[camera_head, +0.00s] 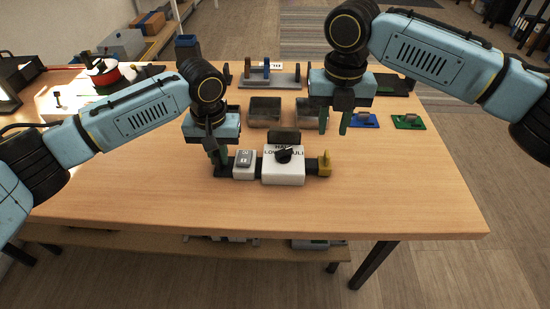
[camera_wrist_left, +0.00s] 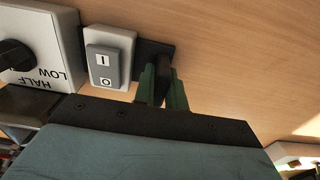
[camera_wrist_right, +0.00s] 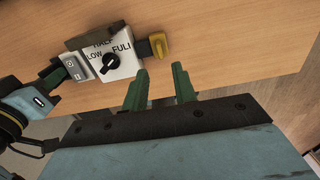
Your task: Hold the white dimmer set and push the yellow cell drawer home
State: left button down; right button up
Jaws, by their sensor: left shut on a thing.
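The white dimmer (camera_head: 283,172) lies on the table, with a black knob and LOW, HALF and FULL marks. A white rocker switch (camera_head: 244,159) joins its left side. The yellow cell drawer (camera_head: 324,168) sticks out at its right end, with a short dark part between; it also shows in the right wrist view (camera_wrist_right: 158,45). My left gripper (camera_head: 220,163) is shut on the black tab (camera_wrist_left: 156,52) at the set's left end. My right gripper (camera_head: 334,122) is open and empty, above the table and behind the yellow drawer in the head view.
Two dark bins (camera_head: 265,110) stand behind the dimmer, one partly hidden by my right gripper. A blue board (camera_head: 363,120) and a green board (camera_head: 408,121) lie to the right. A grey rack (camera_head: 268,80) stands further back. The front and right of the table are clear.

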aim_at(325, 153)
jog(key=shift+f, duration=4.35)
grip_shut()
jog(key=shift+a, duration=1.5)
jog(key=shift+o, duration=0.5)
grip_release()
jog(key=shift+a, duration=0.1)
